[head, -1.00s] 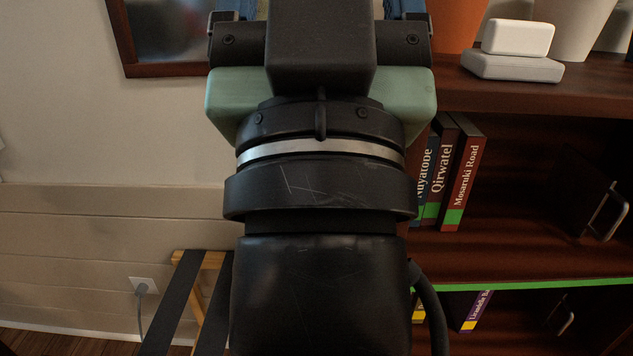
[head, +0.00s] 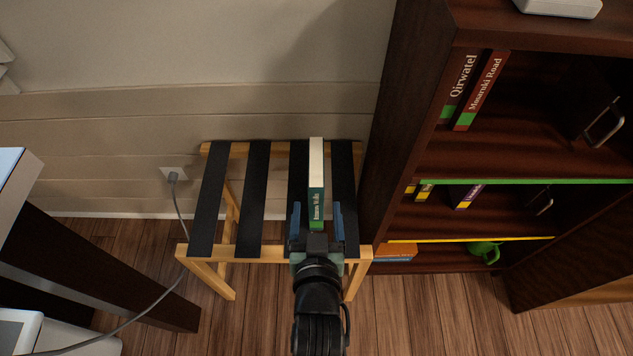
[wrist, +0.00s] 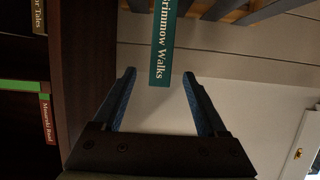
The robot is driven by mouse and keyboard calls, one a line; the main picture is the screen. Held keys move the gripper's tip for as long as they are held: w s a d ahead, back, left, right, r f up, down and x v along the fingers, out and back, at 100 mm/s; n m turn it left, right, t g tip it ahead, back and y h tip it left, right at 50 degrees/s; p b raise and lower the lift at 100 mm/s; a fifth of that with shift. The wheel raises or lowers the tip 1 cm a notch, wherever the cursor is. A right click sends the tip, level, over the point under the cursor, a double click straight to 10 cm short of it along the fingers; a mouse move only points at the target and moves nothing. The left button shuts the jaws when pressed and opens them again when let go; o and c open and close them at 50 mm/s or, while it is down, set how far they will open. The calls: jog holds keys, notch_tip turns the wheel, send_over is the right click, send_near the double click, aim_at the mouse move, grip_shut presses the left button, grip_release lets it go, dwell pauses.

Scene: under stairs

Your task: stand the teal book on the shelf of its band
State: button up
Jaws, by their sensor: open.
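The teal book (head: 316,197) stands on the slatted luggage rack, its pale page edge (head: 316,160) upward and its lettered spine toward me. A small green patch shows at the spine's near end. In the wrist view the teal book (wrist: 164,45) reads "Walks". My gripper (head: 317,215) is open, with one blue finger on each side of the spine's near end. The wrist view shows gaps between the book and both fingers of my gripper (wrist: 160,80). The bookcase shelf with the green edge strip (head: 520,181) holds green-banded books (head: 480,90); the shelf below has a yellow strip (head: 470,240).
The luggage rack (head: 227,200) has black straps and stands against the bookcase side (head: 400,130). Yellow-banded books (head: 466,196) lean on the lower shelf. A cable (head: 177,215) runs from the wall outlet. Right of the green-banded books is free room.

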aim_at(316, 175)
jog(key=b+x, duration=0.3)
jog(key=x, duration=0.8)
jog(key=shift+w, duration=0.25)
jog(key=shift+a, duration=0.1)
grip_shut()
jog(key=shift+r, duration=0.15)
